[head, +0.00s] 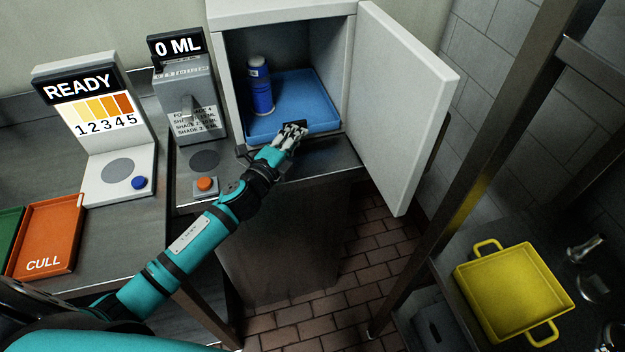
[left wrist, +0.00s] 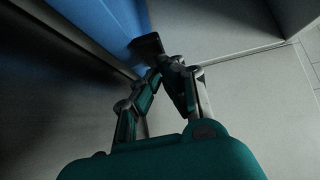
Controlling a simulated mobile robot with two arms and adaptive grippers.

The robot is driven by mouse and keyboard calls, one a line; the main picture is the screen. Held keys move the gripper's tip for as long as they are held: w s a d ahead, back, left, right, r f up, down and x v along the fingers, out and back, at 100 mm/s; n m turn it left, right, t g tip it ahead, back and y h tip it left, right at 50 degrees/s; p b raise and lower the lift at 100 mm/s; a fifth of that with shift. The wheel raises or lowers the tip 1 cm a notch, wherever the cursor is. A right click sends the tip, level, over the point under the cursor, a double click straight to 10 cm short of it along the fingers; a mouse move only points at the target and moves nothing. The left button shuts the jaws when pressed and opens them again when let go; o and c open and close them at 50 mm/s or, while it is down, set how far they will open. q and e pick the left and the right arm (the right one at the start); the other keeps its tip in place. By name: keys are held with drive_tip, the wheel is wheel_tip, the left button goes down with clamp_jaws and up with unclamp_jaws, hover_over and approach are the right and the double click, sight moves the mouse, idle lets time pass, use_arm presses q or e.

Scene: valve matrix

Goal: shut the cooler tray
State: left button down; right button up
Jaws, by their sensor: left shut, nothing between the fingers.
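The blue cooler tray (head: 305,95) lies inside the open white cooler (head: 228,75), with its front edge near the cooler's front opening. A blue bottle (head: 260,88) with a pale cap stands upright on the tray's left side. My left gripper (head: 293,130) is shut and empty at the middle of the tray's front edge. In the left wrist view the closed fingers (left wrist: 152,50) are beside the blue tray (left wrist: 100,25); I cannot tell whether they touch it. A small dark part at the fingertips is partly hidden. My right gripper is not in view.
The white cooler door (head: 405,105) stands wide open on the right. Left are a READY shade stand (head: 110,140), a 0 ML dispenser (head: 188,95) and an orange CULL tray (head: 48,235). A yellow tray (head: 515,290) sits on a lower right shelf.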

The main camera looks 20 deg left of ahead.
use_arm(q)
drive_tip(key=shift+w+a, duration=0.7)
drive_tip(key=shift+w, duration=0.3)
drive_tip(key=shift+w+a, duration=0.2)
drive_tip(key=shift+w, duration=0.1)
drive_tip(key=shift+r, duration=0.1)
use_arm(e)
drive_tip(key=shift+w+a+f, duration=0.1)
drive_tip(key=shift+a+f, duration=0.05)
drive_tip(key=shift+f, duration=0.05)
use_arm(q)
drive_tip(key=shift+a, duration=0.1)
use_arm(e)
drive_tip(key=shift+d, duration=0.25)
